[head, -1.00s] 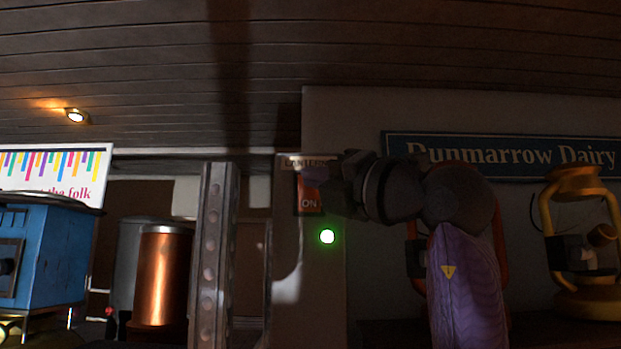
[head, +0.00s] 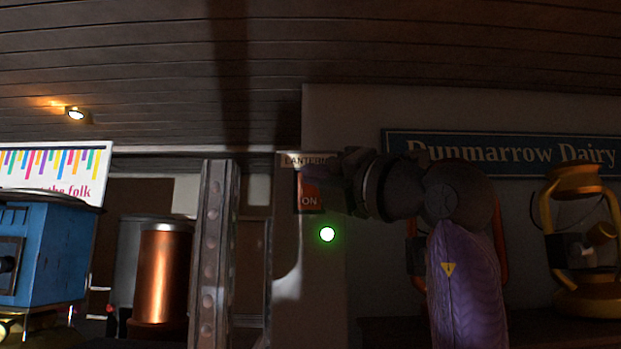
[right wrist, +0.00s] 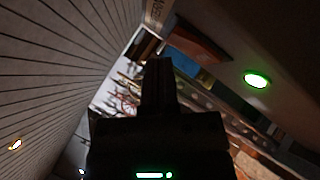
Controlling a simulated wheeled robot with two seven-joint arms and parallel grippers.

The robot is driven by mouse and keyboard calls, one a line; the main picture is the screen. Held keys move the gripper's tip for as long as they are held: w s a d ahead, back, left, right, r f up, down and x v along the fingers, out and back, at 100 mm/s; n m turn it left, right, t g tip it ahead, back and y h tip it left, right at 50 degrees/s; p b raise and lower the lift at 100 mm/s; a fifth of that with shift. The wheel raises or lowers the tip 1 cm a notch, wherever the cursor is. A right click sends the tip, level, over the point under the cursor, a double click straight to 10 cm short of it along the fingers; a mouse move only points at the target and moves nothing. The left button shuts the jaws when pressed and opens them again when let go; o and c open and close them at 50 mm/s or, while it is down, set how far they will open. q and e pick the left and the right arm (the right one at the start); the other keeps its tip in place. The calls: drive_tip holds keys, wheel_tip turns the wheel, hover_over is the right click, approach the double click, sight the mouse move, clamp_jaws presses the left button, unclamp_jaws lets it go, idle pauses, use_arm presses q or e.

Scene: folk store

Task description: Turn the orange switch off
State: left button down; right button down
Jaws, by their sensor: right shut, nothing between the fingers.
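The orange switch (head: 309,203) is on the wall post, with "ON" readable on its lower part. A label (head: 303,160) beginning "LANTER" is above it, and a round green-white light (head: 327,234) glows below it. My right gripper (head: 318,180) is shut and empty at the switch's upper part, partly covering it; I cannot tell whether it touches. In the right wrist view the dark shut fingers (right wrist: 157,75) point toward the orange-brown switch (right wrist: 200,45), with the lit green light (right wrist: 257,79) to the right. My left gripper is not in view.
A riveted metal post (head: 213,255) stands left of the switch. A copper cylinder (head: 163,275) and a blue box-like machine (head: 45,255) are further left. A yellow lantern (head: 580,240) stands at the right under the Dunmarrow Dairy sign (head: 500,152).

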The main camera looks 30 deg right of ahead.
idle(0.8)
drive_tip(key=shift+w+d+p, duration=0.25)
drive_tip(key=shift+w+p, duration=0.05)
drive_tip(key=shift+w, duration=0.05)
drive_tip(key=shift+w+d+r, duration=0.1)
drive_tip(key=shift+w+d, duration=0.05)
drive_tip(key=shift+w, duration=0.15)
idle(0.5)
drive_tip(key=shift+s+a, duration=0.4)
drive_tip(key=shift+s, duration=0.35)
drive_tip(key=s+a+b, duration=0.1)
drive_tip(key=s, duration=0.1)
drive_tip(key=s+a+b, duration=0.1)
drive_tip(key=s, duration=0.1)
drive_tip(key=shift+s+a+f+b, duration=0.1)
drive_tip(key=shift+a+f+b, duration=0.2)
drive_tip(key=shift+f, duration=0.1)
